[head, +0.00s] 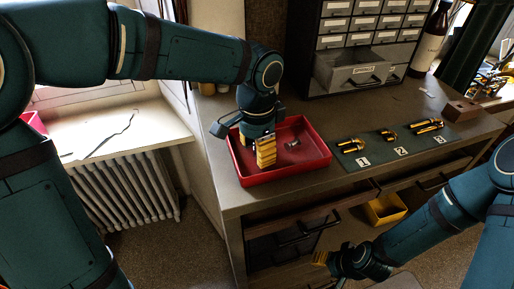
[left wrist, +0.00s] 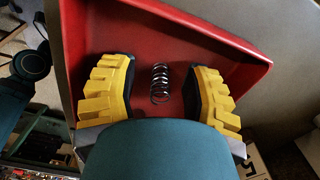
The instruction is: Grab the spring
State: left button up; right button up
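The spring (left wrist: 160,84) is a small metal coil lying on the floor of the red tray. It also shows in the head view (head: 293,144), to the right of my left gripper. My left gripper (head: 265,153) points down into the tray. In the left wrist view the left gripper (left wrist: 161,98) has its yellow fingers wide apart, with the spring in line with the gap between them and nothing held. The red tray (head: 318,165) sits on the workbench. My right gripper (head: 322,259) is low in front of the bench; its finger opening is too small to tell.
A drawer cabinet (head: 352,75) with an open drawer stands behind. A brown block (head: 461,110) is at the far right. A yellow bin (head: 385,209) sits in an open drawer below.

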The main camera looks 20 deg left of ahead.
pick_arm(q)
grip_shut()
